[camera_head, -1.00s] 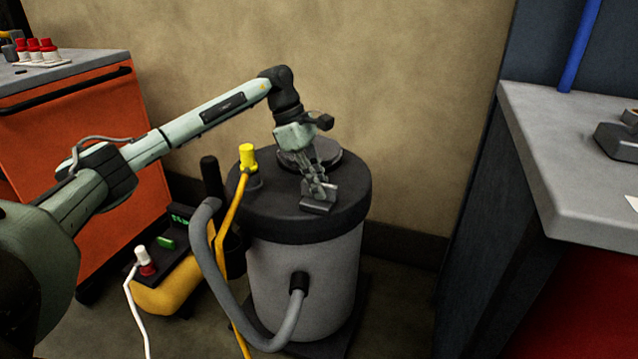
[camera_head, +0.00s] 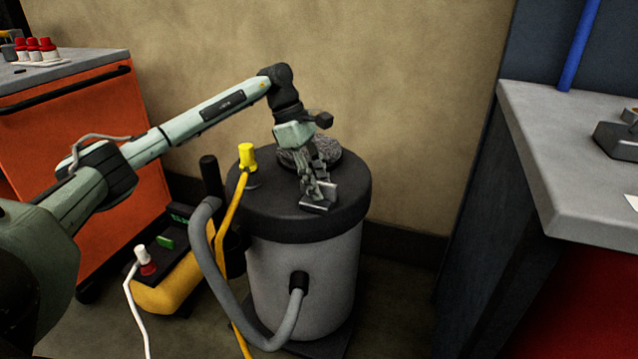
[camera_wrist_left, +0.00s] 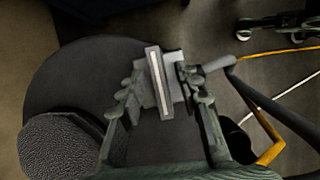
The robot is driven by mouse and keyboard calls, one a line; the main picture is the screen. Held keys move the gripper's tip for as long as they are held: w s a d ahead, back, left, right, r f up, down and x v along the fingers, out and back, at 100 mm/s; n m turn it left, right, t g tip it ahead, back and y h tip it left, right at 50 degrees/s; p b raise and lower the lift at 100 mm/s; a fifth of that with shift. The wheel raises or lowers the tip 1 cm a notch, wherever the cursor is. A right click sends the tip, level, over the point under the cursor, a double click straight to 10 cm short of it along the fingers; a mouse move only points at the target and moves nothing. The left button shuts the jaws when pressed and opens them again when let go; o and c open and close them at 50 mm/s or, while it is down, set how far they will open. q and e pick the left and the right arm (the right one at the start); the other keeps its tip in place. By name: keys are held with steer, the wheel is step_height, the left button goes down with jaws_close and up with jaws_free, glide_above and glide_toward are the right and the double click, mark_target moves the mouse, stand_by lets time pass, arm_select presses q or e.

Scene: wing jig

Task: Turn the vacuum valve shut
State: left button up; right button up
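A grey block with an upright plate-like handle (camera_head: 318,206) sits on the black lid of a grey drum; I take it to be the vacuum valve. My left gripper (camera_head: 318,188) reaches down over it from behind. In the left wrist view, the handle shows as a pale bar with dark edges (camera_wrist_left: 158,82), slightly tilted, on a light grey base. The left fingers (camera_wrist_left: 160,88) stand on either side of the bar, apart, with gaps visible. From the head camera, the fingers partly hide the handle. My right gripper is not in view.
The drum (camera_head: 310,275) also carries a yellow-capped fitting (camera_head: 247,157) with an orange line and a rough dark round piece (camera_head: 325,155). A grey hose (camera_head: 205,260) loops in front. A yellow unit (camera_head: 165,292) stands left, a grey-topped bench (camera_head: 540,130) right.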

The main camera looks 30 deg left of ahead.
arm_select(q)
steer(key=w+v, duration=0.1)
steer(key=v, duration=1)
steer(key=shift+s+r, duration=0.35)
steer(key=shift+s, duration=0.15)
steer(key=shift+s+a+f, duration=0.1)
